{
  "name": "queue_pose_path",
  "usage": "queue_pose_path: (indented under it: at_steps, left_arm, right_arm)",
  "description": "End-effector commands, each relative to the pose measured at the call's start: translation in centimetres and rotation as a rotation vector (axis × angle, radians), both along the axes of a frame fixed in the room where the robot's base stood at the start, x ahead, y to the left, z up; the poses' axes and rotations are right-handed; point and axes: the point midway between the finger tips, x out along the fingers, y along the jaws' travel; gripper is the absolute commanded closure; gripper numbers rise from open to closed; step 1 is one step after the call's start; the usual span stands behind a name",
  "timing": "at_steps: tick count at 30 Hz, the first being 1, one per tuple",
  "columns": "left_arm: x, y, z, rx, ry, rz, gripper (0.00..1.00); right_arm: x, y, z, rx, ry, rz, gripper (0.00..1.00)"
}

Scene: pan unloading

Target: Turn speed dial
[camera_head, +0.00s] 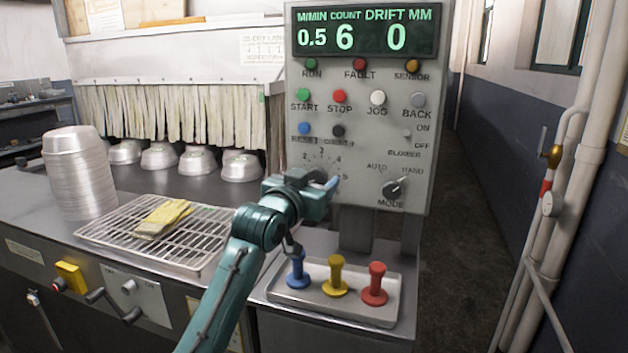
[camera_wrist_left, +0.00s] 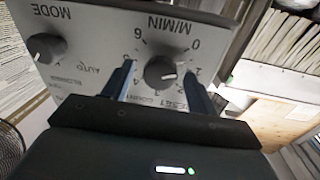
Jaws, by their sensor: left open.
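The speed dial (camera_wrist_left: 160,72) is a dark round knob with a pale pointer line, on a grey control panel (camera_head: 350,70). It shows upside down in the left wrist view, with M/MIN and numbers around it. In the head view my left gripper (camera_head: 331,184) hides the knob; only part of its number scale shows. In the wrist view the open fingers of my left gripper (camera_wrist_left: 158,80) stand on either side of the knob, with a gap visible beside it; contact cannot be told. The display (camera_head: 365,33) reads 0.5 M/MIN, count 6, drift 0. My right gripper is out of view.
The mode knob (camera_head: 394,188) is right of my gripper, with coloured buttons above. Below is a tray (camera_head: 333,303) with blue, yellow and red handled pieces. Left are a wire rack (camera_head: 165,252) with yellow gloves, stacked pans (camera_head: 78,175) and a strip curtain.

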Motion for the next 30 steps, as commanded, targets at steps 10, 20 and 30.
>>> queue_pose_path:
  at_steps: [10,20,30]
  left_arm:
    - [0.1,0.0,0.0,0.000,0.000,0.000,0.48]
    - [0.0,0.0,0.0,0.000,0.000,0.000,0.75]
    - [0.0,-0.2,0.4,-0.131,0.047,-0.002,0.85]
  right_arm:
    - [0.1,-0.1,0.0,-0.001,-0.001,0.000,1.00]
    - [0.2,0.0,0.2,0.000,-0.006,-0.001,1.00]
    - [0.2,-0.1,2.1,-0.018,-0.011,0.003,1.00]
